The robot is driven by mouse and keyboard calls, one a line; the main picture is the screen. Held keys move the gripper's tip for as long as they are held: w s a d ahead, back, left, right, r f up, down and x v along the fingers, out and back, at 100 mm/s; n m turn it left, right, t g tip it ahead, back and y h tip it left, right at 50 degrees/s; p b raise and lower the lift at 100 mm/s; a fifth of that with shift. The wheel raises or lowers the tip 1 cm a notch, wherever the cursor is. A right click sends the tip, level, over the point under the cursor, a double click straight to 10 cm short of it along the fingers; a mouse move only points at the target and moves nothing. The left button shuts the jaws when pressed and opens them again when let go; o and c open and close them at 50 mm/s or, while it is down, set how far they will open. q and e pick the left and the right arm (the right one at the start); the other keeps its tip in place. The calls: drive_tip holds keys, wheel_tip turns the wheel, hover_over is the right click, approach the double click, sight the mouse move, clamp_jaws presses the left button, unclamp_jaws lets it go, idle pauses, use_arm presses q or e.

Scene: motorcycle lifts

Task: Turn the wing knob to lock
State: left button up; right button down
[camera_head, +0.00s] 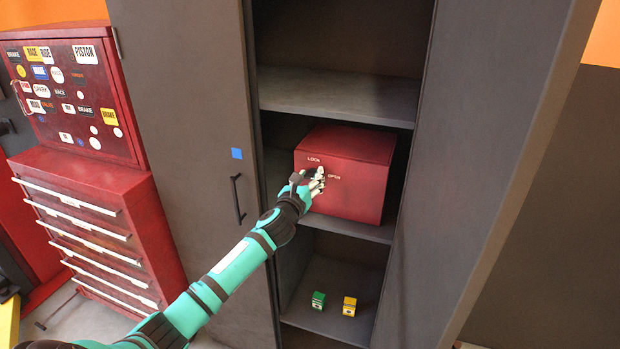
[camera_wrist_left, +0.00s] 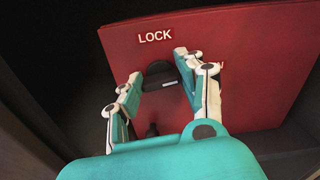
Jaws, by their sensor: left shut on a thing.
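A red box (camera_head: 350,165) with the words LOCK and OPEN on its front stands on a shelf of the dark cabinet. It fills much of the left wrist view (camera_wrist_left: 245,75). My left gripper (camera_head: 318,180) is at the box front, just below the word LOCK. In the left wrist view my left gripper (camera_wrist_left: 158,92) has its fingers on either side of the black wing knob (camera_wrist_left: 160,78) and is shut on it. The fingers partly cover the knob and most of the word OPEN. In the head view the gripper hides the knob. My right gripper is not in view.
The cabinet's grey door (camera_head: 185,120) with a black handle (camera_head: 238,199) is left of the opening. A green box (camera_head: 318,300) and a yellow box (camera_head: 349,306) sit on the lower shelf. A red tool chest (camera_head: 90,215) stands at the left. The upper shelf (camera_head: 340,95) is empty.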

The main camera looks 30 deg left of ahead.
use_arm(q)
drive_tip(key=n, duration=0.8)
drive_tip(key=shift+a, duration=0.1)
drive_tip(key=n, duration=0.4)
drive_tip(key=shift+f+n, duration=0.1)
drive_tip(key=shift+n, duration=2.2)
drive_tip(key=o, duration=1.2)
drive_tip(key=shift+a, duration=0.1)
drive_tip(key=shift+c, duration=0.2)
